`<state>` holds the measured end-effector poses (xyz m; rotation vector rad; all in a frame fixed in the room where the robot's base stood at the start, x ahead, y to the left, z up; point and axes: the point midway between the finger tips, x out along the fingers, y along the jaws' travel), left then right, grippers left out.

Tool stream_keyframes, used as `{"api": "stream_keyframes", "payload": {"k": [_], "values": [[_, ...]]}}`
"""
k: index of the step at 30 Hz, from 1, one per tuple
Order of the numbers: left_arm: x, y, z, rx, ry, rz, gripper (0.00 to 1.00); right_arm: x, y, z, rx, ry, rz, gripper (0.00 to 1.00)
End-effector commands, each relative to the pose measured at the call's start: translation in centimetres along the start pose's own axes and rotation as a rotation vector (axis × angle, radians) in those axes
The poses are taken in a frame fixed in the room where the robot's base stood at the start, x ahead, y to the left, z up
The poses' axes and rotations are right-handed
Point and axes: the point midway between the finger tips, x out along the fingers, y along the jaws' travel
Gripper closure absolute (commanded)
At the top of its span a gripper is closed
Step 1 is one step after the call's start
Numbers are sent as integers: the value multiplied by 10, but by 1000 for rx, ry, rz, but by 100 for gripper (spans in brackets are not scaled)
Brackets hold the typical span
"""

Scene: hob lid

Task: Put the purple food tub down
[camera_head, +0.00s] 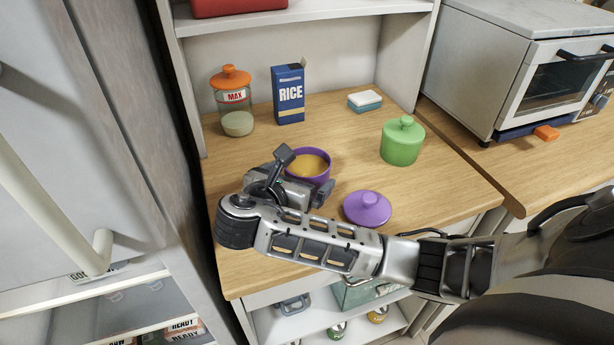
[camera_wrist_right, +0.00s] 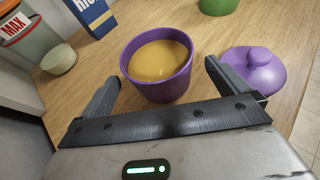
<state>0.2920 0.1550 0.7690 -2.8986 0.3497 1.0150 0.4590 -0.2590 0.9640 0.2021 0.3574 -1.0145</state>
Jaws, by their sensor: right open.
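The purple food tub (camera_head: 322,179) stands upright on the wooden counter, uncovered, with orange-brown food inside; it also shows in the right wrist view (camera_wrist_right: 160,88). Its purple lid (camera_head: 367,208) lies on the counter to the right, knob up, and shows at the right of the wrist view (camera_wrist_right: 254,68). My right gripper (camera_wrist_right: 158,88) is open, with one finger on either side of the tub's near part and visible gaps between. In the head view my right gripper (camera_head: 300,180) partly hides the tub's near left side. My left gripper is not in view.
A green lidded pot (camera_head: 402,143) stands behind the lid. A jar with an orange lid (camera_head: 235,108), a rice box (camera_head: 289,94) and a sponge (camera_head: 365,101) stand at the back. A toaster oven (camera_head: 520,75) is at right. The counter's right front is clear.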

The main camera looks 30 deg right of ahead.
Motion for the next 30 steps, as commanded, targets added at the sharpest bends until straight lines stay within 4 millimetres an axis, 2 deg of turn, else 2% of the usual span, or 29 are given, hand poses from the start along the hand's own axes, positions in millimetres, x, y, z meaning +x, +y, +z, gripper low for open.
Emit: {"api": "stream_keyframes", "payload": {"k": [9,18,24,26,30], "values": [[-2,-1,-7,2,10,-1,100,44,1,6,-1,-2,-3,0],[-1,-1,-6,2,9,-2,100,48,2,6,0,0,-1,0],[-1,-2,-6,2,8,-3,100,48,1,6,-1,0,-1,56],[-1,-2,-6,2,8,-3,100,48,2,8,3,-4,0,66],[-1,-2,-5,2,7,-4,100,48,2,8,3,-4,0,66]]}}
